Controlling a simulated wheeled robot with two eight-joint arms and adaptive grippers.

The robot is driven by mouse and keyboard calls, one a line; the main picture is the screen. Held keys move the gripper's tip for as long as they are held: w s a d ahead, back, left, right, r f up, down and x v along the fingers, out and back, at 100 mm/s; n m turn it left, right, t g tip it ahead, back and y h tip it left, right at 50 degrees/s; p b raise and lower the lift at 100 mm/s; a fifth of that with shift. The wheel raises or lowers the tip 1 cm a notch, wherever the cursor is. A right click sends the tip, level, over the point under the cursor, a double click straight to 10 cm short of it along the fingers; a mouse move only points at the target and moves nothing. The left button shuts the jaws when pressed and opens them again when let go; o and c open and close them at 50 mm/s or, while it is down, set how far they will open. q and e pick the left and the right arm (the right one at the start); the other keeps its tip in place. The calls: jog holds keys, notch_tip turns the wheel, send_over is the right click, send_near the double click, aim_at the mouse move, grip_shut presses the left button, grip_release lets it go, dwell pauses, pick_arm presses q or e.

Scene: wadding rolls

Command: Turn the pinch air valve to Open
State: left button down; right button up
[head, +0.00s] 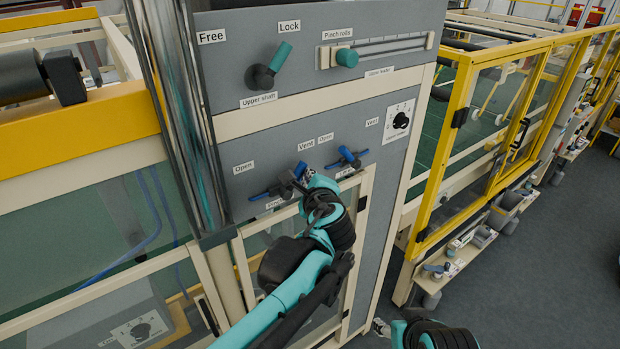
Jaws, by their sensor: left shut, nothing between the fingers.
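The left of two small blue-handled valves (264,194) is on the grey panel, between an "Open" label at its upper left and a "Vent" label at its upper right. The label below it is partly covered and seems to begin with "Pinch". Its blue handle slants up to the right, and its right part is partly hidden by my gripper. My left gripper (303,180) is shut and empty, right at this valve's right side. I cannot tell whether it touches the handle.
A similar blue-handled valve (347,158) is close on the right. Above are the teal upper shaft lever (268,66) and the pinch rolls slider (347,58). A rotary knob (401,120) is at the panel's right. A shiny metal column (180,110) stands left of the panel.

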aim_at(298, 171)
pick_arm(q)
jog(key=s+a+n+t+b, duration=0.1)
jog(key=n, duration=0.1)
jog(key=a+r+n+t+b, duration=0.1)
jog(key=shift+s+a+r+n+t+h+b, duration=0.15)
jog(key=shift+s+n+t+h+b, duration=0.15)
jog(key=shift+s+n+h+b, duration=0.1)
jog(key=s+a+n+t+b, duration=0.1)
jog(key=s+a+n+b, duration=0.1)
jog(key=a+n, duration=0.1)
jog(key=s+a+n+t+b, duration=0.1)
jog(key=n, duration=0.1)
jog(key=shift+a+t+y, duration=0.2)
jog(key=shift+t+y, duration=0.1)
jog(key=shift+f, duration=0.25)
dwell(0.6)
